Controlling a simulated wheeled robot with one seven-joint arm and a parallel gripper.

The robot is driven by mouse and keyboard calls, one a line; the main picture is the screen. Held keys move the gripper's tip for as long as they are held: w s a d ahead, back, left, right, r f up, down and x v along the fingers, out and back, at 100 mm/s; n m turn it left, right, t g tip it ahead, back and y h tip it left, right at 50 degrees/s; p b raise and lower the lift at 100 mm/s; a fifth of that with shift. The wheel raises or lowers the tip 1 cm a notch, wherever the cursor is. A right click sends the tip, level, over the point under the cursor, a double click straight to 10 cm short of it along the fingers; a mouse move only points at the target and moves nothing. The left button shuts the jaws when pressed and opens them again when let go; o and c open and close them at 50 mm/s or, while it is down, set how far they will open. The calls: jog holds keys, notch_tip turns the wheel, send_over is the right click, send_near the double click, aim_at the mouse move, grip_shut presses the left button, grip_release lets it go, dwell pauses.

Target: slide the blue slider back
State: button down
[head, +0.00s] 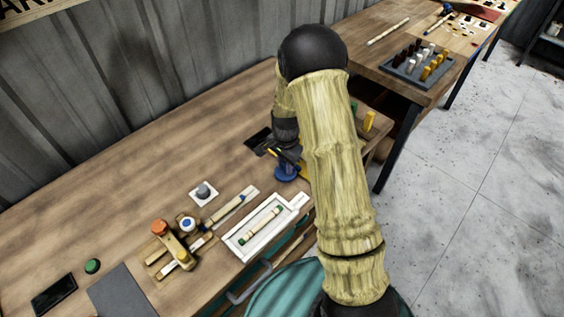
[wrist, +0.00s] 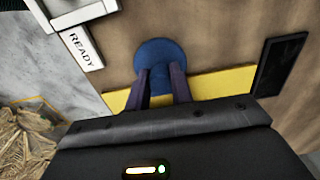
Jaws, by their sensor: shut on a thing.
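The blue slider (head: 286,173) shows a round blue base near the table's front edge, beside my arm. In the wrist view the blue slider (wrist: 158,56) is a round blue shape between and beyond my fingertips. My gripper (wrist: 160,70) has its two dark fingers close together and is shut on the slider, pointing down at it. A yellow strip (wrist: 222,83) runs across under the fingers. In the head view my gripper (head: 283,153) is partly hidden by its own arm, and the slider's track cannot be made out.
A white tray (head: 233,241) with a green-ended stick lies left of the slider, with a READY label (wrist: 82,48) nearby. A black flat panel (wrist: 279,64) lies on the other side. A wooden clamp fixture (head: 178,247) stands farther left. The table's back is mostly clear.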

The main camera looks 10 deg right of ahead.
aim_at(284, 165)
jog(key=shift+a, duration=0.2)
jog(key=c, duration=1.2)
grip_release()
jog(key=shift+s+a+r, duration=0.1)
jog(key=shift+c, duration=0.2)
notch_tip(284, 165, up, 17)
jog(key=b, duration=0.1)
jog(key=shift+r+b, duration=0.15)
jog(key=shift+b, duration=0.25)
jog(key=s+f+n+t, duration=0.2)
jog(key=s+n, duration=0.9)
jog(key=s, duration=0.7)
jog(key=shift+s+a+f+n+t, duration=0.25)
jog(key=shift+s+n+t, duration=0.05)
